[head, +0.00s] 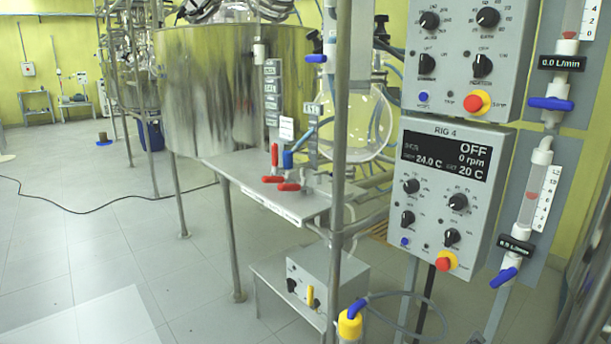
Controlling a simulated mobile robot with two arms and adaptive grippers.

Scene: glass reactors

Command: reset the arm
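Neither of my grippers shows in the head view, and no part of my arms can be made out. The control box marked RIG 4 (452,190) faces me on the right; its display (445,160) reads OFF, 0 rpm, 24.0 C and 20 C. It has several black knobs and a red button with a yellow collar (446,261). A second grey control box (455,62) sits above it, with its top cut off by the frame.
A steel vessel (215,85) stands behind a metal shelf (262,190) with red and blue valve handles. A vertical post (341,150) crosses the middle. Flowmeters (535,195) with blue valves hang at right. Open tiled floor (90,240) lies left, with a black cable across it.

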